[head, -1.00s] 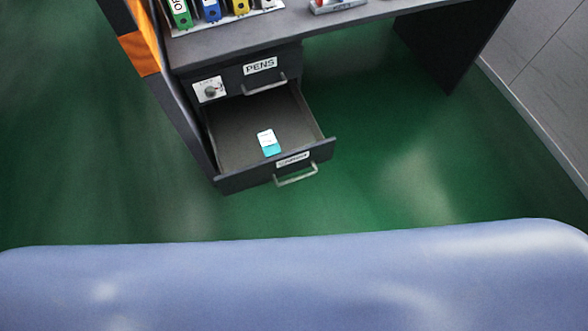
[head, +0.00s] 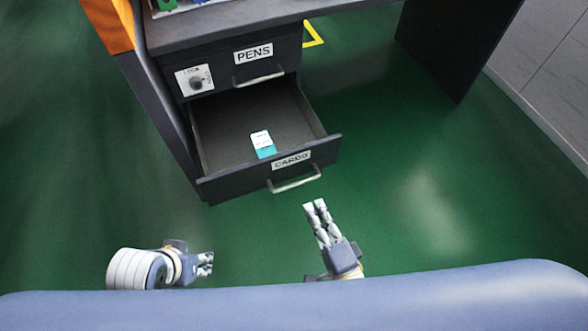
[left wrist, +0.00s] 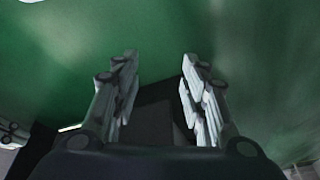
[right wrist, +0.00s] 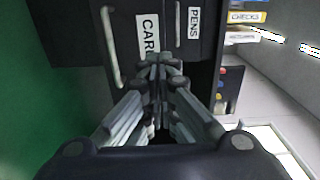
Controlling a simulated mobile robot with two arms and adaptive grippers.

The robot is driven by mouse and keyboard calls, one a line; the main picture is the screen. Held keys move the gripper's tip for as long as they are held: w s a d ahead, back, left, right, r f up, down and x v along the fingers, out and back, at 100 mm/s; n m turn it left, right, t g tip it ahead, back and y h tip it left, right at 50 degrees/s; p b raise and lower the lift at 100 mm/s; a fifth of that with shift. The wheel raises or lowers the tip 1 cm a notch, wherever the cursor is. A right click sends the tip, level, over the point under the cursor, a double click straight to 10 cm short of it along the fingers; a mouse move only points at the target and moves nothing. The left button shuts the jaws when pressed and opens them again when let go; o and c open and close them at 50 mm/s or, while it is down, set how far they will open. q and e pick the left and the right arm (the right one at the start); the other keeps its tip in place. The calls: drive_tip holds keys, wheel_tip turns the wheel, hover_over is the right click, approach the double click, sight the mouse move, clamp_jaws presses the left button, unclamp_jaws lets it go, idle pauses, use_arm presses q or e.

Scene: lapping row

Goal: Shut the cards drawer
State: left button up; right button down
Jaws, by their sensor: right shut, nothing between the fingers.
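The cards drawer (head: 222,184) stands pulled out below the pens drawer (head: 222,72), with its CARDS label and bar handle (head: 295,184) on the front. A small white and teal item (head: 263,144) lies inside it. My right gripper (head: 315,205) is shut and empty, just in front of the drawer front and a little right of the handle, apart from it in the head view. In the right wrist view the drawer front (right wrist: 70,30) lies beyond the fingertips. My left gripper (head: 208,264) is low at the left, away from the drawer; its fingers are apart and empty in the left wrist view (left wrist: 160,72).
The desk top (head: 240,30) is above, and a dark desk side panel (head: 450,50) stands at the right. Green floor (head: 420,200) is clear in front and to the right.

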drive_tip(key=b, duration=0.2)
approach(290, 155)
drive_tip(key=w, duration=0.2)
drive_tip(key=x, duration=0.4)
drive_tip(key=shift+w+a+b, duration=0.2)
drive_tip(key=shift+a+b, duration=0.15)
drive_tip(key=shift+a, duration=0.1)
use_arm(q)
drive_tip(key=w+d+r+t+h, duration=0.1)
drive_tip(key=w+d+r+t, duration=0.1)
drive_tip(key=w, duration=0.4)
drive_tip(key=w+d+r+t+h, duration=0.1)
drive_tip(key=w+d+r+t, duration=0.1)
drive_tip(key=w+r+t, duration=0.3)
drive_tip(key=shift+w+d+t, duration=0.2)
drive_tip(key=shift+w+t, duration=0.1)
drive_tip(key=shift+w, duration=0.75)
use_arm(e)
drive_tip(key=shift+w+a, duration=0.1)
drive_tip(key=shift+w, duration=0.1)
